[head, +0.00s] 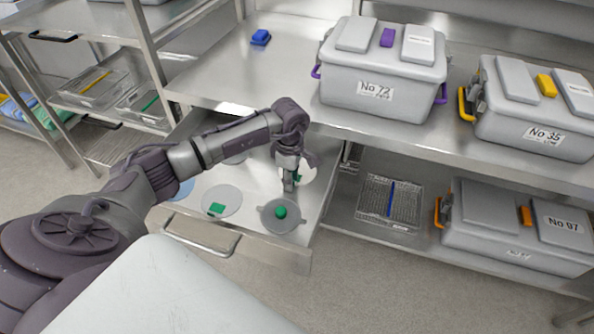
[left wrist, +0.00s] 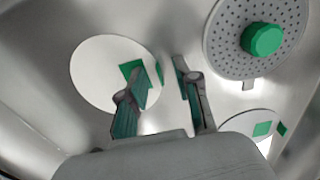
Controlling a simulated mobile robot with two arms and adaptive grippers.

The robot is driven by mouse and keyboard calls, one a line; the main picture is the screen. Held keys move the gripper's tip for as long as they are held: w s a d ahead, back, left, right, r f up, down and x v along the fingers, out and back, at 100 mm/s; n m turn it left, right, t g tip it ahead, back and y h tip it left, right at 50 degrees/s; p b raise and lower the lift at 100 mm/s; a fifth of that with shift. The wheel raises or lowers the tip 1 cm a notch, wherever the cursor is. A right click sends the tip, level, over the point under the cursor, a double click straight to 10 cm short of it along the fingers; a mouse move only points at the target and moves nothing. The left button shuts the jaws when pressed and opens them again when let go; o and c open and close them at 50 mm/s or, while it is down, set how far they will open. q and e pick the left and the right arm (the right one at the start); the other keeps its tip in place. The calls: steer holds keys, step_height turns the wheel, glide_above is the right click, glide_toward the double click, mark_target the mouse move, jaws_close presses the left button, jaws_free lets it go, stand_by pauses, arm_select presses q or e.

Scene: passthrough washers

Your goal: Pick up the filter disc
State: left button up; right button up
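A flat white filter disc with a green tab lies on the floor of the open steel drawer, under my left gripper (head: 289,187). In the left wrist view this disc (left wrist: 92,72) is at the upper left, its green tab partly behind the left finger. The two fingers of my left gripper (left wrist: 160,82) are apart with nothing held between them. They point down at the disc's tabbed edge; contact cannot be told. Another pale disc with a green square (head: 220,202) lies to the left in the drawer. My right gripper is not in view.
A grey perforated disc with a green knob (head: 281,214) lies close by in the drawer; a blue disc (head: 181,190) lies at its left. The drawer's front wall (head: 270,246) and the counter edge (head: 350,131) bound the space. Grey box No 72 (head: 368,92) stands above.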

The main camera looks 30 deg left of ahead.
arm_select(q)
jaws_close()
